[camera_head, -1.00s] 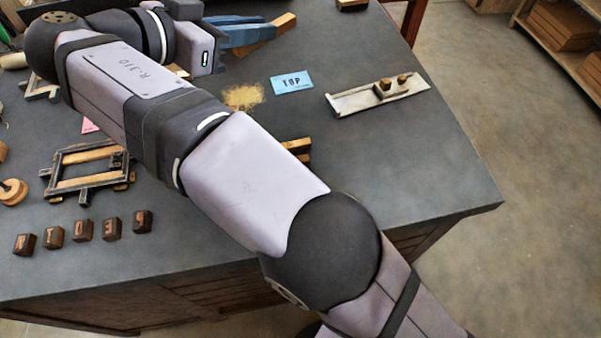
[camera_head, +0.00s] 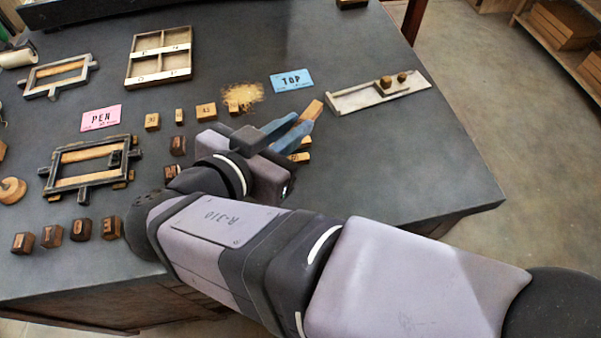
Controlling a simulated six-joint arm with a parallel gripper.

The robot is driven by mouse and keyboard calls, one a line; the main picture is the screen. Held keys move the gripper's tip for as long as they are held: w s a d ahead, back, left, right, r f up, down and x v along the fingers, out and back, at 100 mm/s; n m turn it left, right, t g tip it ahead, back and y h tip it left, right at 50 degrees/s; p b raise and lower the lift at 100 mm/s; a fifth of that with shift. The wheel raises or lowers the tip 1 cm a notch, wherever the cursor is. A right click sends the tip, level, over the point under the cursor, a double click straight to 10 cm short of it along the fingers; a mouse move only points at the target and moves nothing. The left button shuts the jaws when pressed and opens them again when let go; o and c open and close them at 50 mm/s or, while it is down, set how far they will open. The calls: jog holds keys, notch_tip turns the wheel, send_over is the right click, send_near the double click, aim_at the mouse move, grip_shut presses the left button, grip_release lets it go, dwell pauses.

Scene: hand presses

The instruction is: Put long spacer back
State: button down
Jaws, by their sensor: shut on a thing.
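My gripper (camera_head: 303,121), with blue fingers, is shut on a long wooden piece, seemingly the long spacer (camera_head: 314,108). Its tan end sticks out past the fingertips, and the fingers hide the rest. The gripper is over the table's middle right, just left of the pale metal tray (camera_head: 350,100) with two small wooden pieces on it. More tan wooden blocks (camera_head: 300,157) lie below and behind the fingers, partly covered. I cannot tell the height of the held piece above the table.
A blue TOP card (camera_head: 292,81) and straw-coloured scraps (camera_head: 254,91) lie behind the gripper. Small blocks (camera_head: 152,121) stand in a row left of it. A pink PEN card (camera_head: 101,118), dark frame (camera_head: 98,180), divided wooden box (camera_head: 162,32) and letter cubes (camera_head: 51,236) are further left. The right table corner is clear.

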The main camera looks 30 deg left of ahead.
jog(key=shift+d+f, duration=0.4)
jog(key=shift+f, duration=0.35)
jog(key=shift+a+f, duration=0.35)
jog(key=shift+a, duration=0.1)
jog(key=shift+f+p, duration=0.95)
jog(key=shift+f, duration=4)
jog(key=shift+f+b, duration=0.4)
jog(key=shift+b, duration=0.35)
jog(key=c, duration=1.7)
grip_release()
jog(key=shift+c, duration=0.2)
jog(key=shift+r, duration=0.1)
